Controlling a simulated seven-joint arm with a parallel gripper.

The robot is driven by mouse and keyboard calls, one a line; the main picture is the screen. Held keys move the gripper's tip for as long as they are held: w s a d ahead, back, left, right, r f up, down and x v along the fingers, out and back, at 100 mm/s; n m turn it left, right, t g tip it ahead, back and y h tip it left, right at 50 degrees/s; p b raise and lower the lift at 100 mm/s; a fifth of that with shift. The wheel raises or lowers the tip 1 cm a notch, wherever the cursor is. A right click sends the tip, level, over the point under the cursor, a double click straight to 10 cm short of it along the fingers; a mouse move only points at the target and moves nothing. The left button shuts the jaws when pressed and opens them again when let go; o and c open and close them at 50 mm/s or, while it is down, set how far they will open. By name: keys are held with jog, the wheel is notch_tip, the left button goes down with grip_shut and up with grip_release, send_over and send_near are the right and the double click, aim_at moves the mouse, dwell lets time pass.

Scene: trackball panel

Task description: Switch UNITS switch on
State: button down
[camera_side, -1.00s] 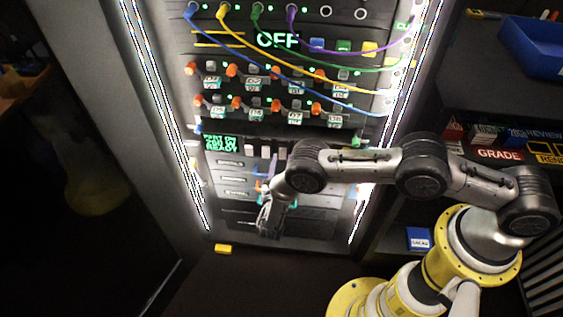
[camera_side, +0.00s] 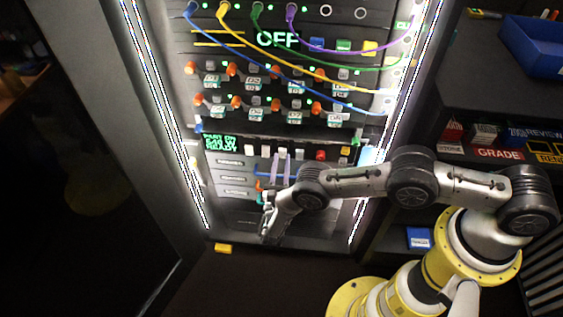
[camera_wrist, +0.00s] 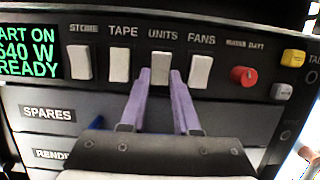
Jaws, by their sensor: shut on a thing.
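The UNITS switch (camera_wrist: 162,63) is a white rocker under its label in the wrist view, third in a row of white switches. My gripper (camera_wrist: 161,75) has two purple fingers, one on each side of this switch, and is shut on it. In the side view my gripper (camera_side: 281,160) reaches up to the switch row from below. The fingers partly cover the UNITS switch there, and its on or off position is hard to tell.
The STORE (camera_wrist: 81,62), TAPE (camera_wrist: 119,65) and FANS (camera_wrist: 201,70) switches stand close on either side. A green-lit screen (camera_wrist: 30,55) is at left. Cables (camera_side: 300,72) hang above.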

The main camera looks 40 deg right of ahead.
jog(key=c, duration=0.6)
grip_release()
jog(key=shift+c, duration=0.2)
jog(key=v, duration=1.3)
jog(key=shift+s+a+f, duration=0.15)
jog(key=shift+s+a, duration=0.1)
jog(key=shift+s, duration=0.05)
